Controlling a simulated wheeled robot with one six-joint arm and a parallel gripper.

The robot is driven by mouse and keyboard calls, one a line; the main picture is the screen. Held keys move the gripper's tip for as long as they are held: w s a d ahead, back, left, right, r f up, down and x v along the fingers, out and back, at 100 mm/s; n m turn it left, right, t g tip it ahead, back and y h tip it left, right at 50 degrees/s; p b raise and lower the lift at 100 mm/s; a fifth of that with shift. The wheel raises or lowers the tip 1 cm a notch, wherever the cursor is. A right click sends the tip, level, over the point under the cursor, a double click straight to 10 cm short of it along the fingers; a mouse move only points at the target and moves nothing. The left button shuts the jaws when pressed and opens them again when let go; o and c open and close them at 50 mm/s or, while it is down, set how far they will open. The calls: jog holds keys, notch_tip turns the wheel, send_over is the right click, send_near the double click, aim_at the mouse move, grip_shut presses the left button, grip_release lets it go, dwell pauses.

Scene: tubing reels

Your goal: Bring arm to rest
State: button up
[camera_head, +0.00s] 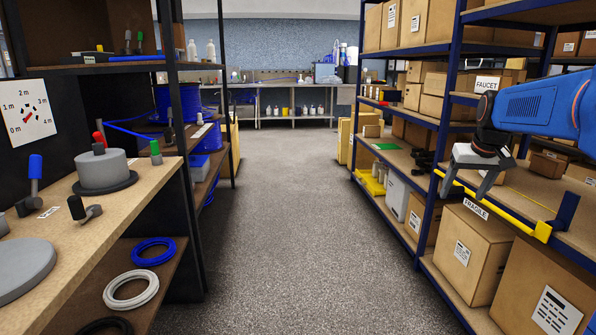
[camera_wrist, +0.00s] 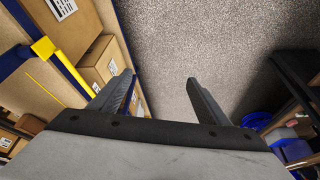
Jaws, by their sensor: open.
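My gripper (camera_head: 465,187) is on the right in the head view, at the end of my blue arm, in front of the right-hand shelving. It points downward, near the yellow bar on the shelf edge. In the wrist view, my gripper (camera_wrist: 163,95) shows two dark fingers spread apart with nothing between them. Grey floor (camera_wrist: 185,45) lies beyond the fingertips.
Blue-framed shelving with a yellow bar (camera_head: 500,208) and cardboard boxes (camera_head: 470,252) stands close to my arm. A wooden bench (camera_head: 130,195) with a grey reel fixture (camera_head: 105,171) is on the left. The aisle floor (camera_head: 290,220) between them is clear.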

jog(key=s+a+f+n, duration=0.1)
jog(key=s+a+f, duration=0.1)
jog(key=s+a, duration=0.55)
jog(key=s+a+f, duration=0.3)
jog(key=s+a, duration=0.2)
jog(key=s, duration=0.6)
jog(key=s+a+f, duration=0.2)
jog(key=s+f, duration=0.3)
jog(key=s, duration=0.3)
jog(key=s+a+f, duration=0.2)
jog(key=s+f, duration=0.3)
jog(key=s, duration=0.3)
jog(key=shift+a+f+n+y, duration=0.2)
jog(key=shift+a+n+y, duration=0.05)
jog(key=shift+n+y, duration=0.15)
